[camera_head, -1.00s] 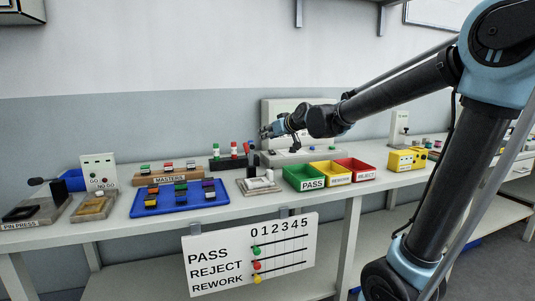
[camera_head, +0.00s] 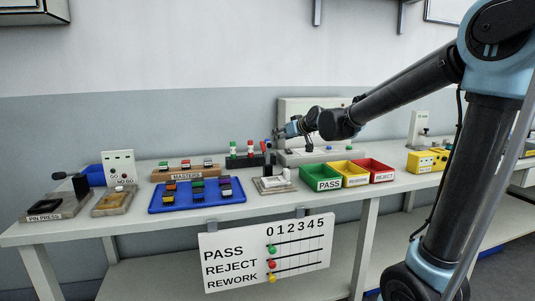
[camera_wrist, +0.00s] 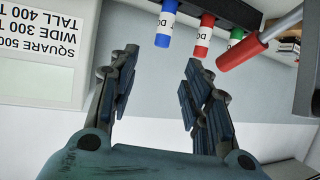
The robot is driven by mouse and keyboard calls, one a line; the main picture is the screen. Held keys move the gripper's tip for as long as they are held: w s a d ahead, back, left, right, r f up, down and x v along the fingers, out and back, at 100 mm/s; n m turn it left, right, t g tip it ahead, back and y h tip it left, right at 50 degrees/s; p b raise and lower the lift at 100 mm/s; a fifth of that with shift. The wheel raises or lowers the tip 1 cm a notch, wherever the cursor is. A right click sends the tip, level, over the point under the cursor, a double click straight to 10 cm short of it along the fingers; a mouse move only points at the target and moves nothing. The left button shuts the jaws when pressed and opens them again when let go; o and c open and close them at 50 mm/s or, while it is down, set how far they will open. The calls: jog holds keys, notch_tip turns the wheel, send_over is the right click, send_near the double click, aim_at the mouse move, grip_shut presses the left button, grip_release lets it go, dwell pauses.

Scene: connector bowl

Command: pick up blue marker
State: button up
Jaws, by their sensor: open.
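The blue marker (camera_wrist: 165,24) shows at the top of the wrist view, with a white body band and a blue end towards me. It lies just beyond my gripper (camera_wrist: 161,62), roughly between the lines of the two fingers and apart from them. The fingers are spread with nothing between them. A red marker (camera_wrist: 203,34) and a partly hidden green marker (camera_wrist: 237,36) stand to its right. In the head view, my gripper (camera_head: 280,133) is above the back of the bench, by the dark marker holder (camera_head: 240,162). I cannot make out the blue marker there.
A red-handled tool (camera_wrist: 241,53) slants close to the right finger in the wrist view. A white label box (camera_wrist: 42,45) is at left. In the head view, the green PASS bin (camera_head: 322,184) and blue tray (camera_head: 170,207) stand in front on the bench (camera_head: 110,228).

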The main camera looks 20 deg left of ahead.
jog(key=shift+x, duration=6.55)
jog(key=shift+s+f, duration=0.1)
jog(key=shift+s, duration=0.05)
grip_shut()
